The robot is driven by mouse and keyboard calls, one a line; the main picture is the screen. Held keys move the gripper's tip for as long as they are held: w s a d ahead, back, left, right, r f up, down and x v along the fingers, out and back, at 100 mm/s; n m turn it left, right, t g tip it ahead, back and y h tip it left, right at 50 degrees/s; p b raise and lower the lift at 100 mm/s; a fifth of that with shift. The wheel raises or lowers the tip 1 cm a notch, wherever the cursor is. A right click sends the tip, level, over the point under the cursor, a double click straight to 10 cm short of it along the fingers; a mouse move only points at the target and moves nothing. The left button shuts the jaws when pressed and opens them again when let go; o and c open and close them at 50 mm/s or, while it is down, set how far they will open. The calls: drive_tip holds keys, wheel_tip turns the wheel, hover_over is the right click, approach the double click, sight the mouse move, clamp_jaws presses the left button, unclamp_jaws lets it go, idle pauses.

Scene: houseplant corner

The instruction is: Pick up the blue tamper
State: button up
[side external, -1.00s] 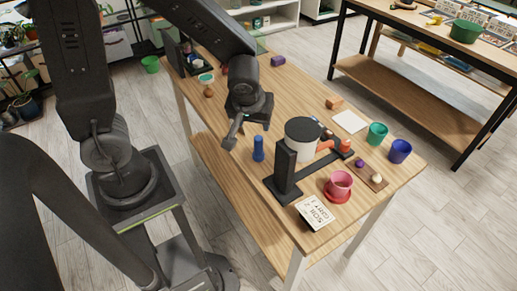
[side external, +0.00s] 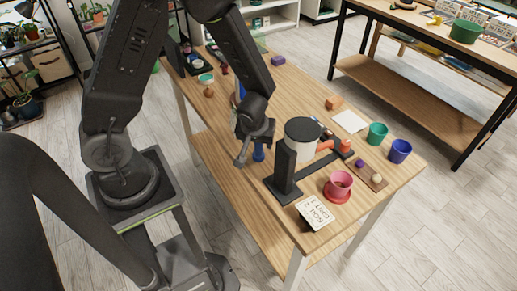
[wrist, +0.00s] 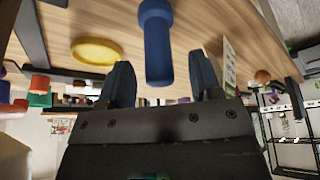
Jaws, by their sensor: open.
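The blue tamper (side external: 259,153) stands upright on the wooden table, left of the black stand; my gripper partly hides its upper part in the side view. In the wrist view the blue tamper (wrist: 157,42) appears between and just beyond my two fingers, with a gap on each side. My gripper (wrist: 162,80) is open and empty. In the side view my gripper (side external: 253,150) is low, right at the tamper. I cannot tell whether a finger touches it.
A black stand (side external: 284,168) holding a white cylinder (side external: 302,131) is close on the right. A pink pot (side external: 338,184), a card (side external: 314,212) and green (side external: 377,134) and blue (side external: 400,150) cups lie farther right. A yellow disc (wrist: 97,51) shows in the wrist view.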

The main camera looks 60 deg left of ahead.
drive_tip(key=shift+x, duration=1.3)
drive_tip(key=shift+c, duration=0.2)
drive_tip(key=c, duration=1)
drive_tip(key=shift+r, duration=0.2)
